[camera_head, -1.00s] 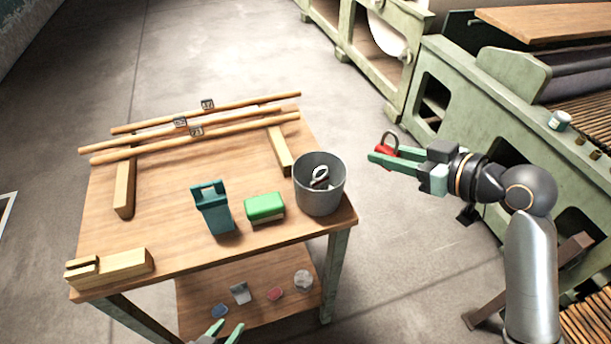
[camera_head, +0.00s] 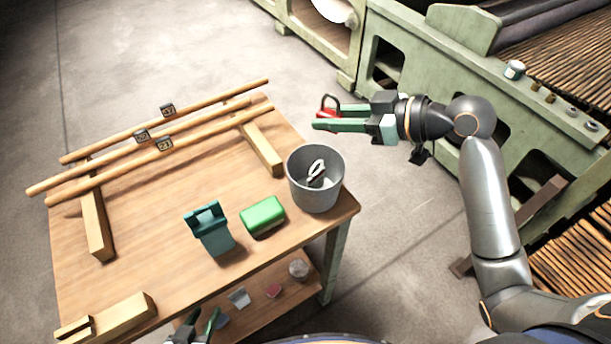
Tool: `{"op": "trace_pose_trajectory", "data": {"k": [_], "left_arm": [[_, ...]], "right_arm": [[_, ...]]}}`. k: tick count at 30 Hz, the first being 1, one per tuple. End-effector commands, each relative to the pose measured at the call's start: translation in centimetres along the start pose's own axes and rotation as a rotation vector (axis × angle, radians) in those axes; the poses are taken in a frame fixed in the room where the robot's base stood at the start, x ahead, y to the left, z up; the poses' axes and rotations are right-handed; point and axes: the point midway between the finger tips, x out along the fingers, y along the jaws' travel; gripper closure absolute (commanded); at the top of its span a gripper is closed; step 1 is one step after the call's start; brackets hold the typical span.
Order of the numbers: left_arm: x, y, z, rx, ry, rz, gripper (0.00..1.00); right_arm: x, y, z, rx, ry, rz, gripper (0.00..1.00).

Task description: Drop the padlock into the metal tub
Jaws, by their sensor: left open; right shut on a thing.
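The padlock (camera_head: 326,112) is red with a dark shackle that points up. My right gripper (camera_head: 328,119) is shut on it and holds it in the air, behind and slightly right of the metal tub. The metal tub (camera_head: 316,192) is a grey round bucket standing upright at the right edge of the wooden table. A dark object with a pale loop (camera_head: 316,172) lies inside it. My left gripper (camera_head: 199,325) is open and empty at the bottom edge of the view, in front of the table; only its fingers and part of its body show.
On the table (camera_head: 150,230) stand a teal caddy (camera_head: 212,232) and a green block (camera_head: 262,215), left of the tub. Long wooden rods (camera_head: 165,146) with number tags lie across supports at the back. A lower shelf holds several small items. A green machine (camera_head: 440,95) stands behind right.

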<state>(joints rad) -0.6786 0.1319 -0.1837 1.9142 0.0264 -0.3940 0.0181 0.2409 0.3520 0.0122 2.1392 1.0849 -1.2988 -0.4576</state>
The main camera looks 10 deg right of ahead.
Motion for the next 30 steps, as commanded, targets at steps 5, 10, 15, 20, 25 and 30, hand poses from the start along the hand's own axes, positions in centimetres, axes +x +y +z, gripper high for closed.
{"op": "trace_pose_trajectory", "data": {"k": [5, 10, 15, 20, 25, 30], "left_arm": [[0.1, 0.0, 0.1, 0.0, 0.0, 0.0, 0.57], [0.8, 0.0, 0.9, 0.0, 0.0, 0.0, 0.57], [2.1, -0.1, 2.3, 0.0, 0.0, 0.001, 0.57], [3.4, -0.2, 3.7, 0.0, -0.001, 0.001, 0.57], [4.0, -0.2, 4.5, -0.001, -0.006, 0.002, 0.57], [4.0, -0.1, 4.5, -0.001, -0.009, 0.004, 0.57]], "right_arm": [[0.0, 0.0, 0.1, -0.002, 0.001, -0.003, 1.0], [0.4, 0.0, 1.0, -0.002, 0.002, -0.004, 1.0], [1.2, 0.0, 2.8, -0.001, 0.002, -0.004, 1.0], [1.9, 0.0, 4.6, -0.001, 0.002, -0.004, 1.0], [2.3, 0.0, 5.6, -0.001, 0.001, -0.004, 1.0], [2.2, 0.0, 5.5, -0.002, 0.001, -0.004, 1.0]]}}
